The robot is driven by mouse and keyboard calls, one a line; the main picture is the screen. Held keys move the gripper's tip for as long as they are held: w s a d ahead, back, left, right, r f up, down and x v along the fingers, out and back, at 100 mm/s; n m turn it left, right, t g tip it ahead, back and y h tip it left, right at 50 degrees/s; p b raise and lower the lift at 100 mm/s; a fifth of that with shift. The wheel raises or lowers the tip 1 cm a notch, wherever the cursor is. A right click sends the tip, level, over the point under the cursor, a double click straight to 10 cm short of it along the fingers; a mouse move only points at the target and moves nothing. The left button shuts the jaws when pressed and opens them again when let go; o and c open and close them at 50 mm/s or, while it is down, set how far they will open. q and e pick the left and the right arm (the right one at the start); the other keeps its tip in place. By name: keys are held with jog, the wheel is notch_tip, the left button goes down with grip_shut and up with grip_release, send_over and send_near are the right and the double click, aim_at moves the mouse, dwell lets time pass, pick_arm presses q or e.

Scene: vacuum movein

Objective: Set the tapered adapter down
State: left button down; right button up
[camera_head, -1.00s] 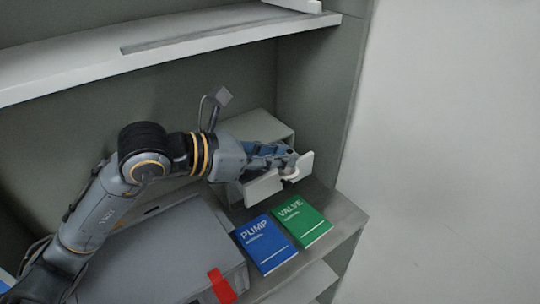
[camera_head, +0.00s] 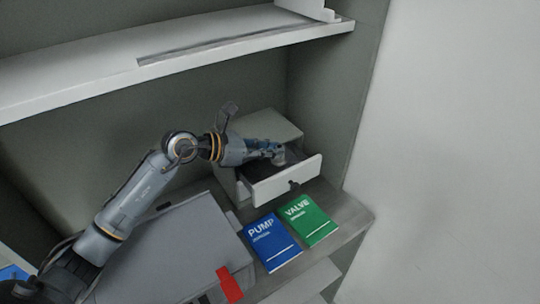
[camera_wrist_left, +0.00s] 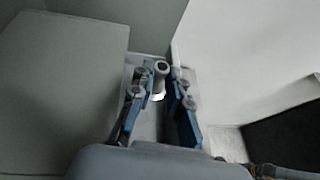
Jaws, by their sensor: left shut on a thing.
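The tapered adapter (camera_wrist_left: 161,70) is a small pale grey, round piece with a dark opening at its top in the left wrist view. It sits between the blue fingers of my left gripper (camera_wrist_left: 158,98), which is shut on it. In the head view, my left gripper (camera_head: 272,150) comes in from the left over the open drawer (camera_head: 290,184), with the adapter (camera_head: 280,158) at its tips. The drawer has a white front and a dark interior. Whether the adapter touches the drawer floor I cannot tell. My right gripper is not in view.
The drawer belongs to a small grey cabinet (camera_head: 262,126) on a shelf. A blue PUMP manual (camera_head: 271,243) and a green VALVE manual (camera_head: 311,220) lie in front. A grey case (camera_head: 165,250) with a red tag is at left. An upper shelf (camera_head: 200,58) hangs above.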

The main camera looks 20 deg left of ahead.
aim_at(274, 159)
pick_arm(q)
jog(key=f, duration=0.1)
jog(key=f+p, duration=0.1)
jog(key=f, duration=0.1)
jog(key=shift+w+a+p, duration=0.1)
jog(key=shift+w+p, duration=0.15)
jog(key=shift+p, duration=0.05)
jog(key=shift+f, duration=0.35)
jog(key=shift+f+b, duration=0.6)
jog(key=shift+s, duration=0.1)
jog(key=c, duration=1.6)
grip_release()
jog(key=shift+f, duration=0.2)
jog(key=shift+o, duration=0.2)
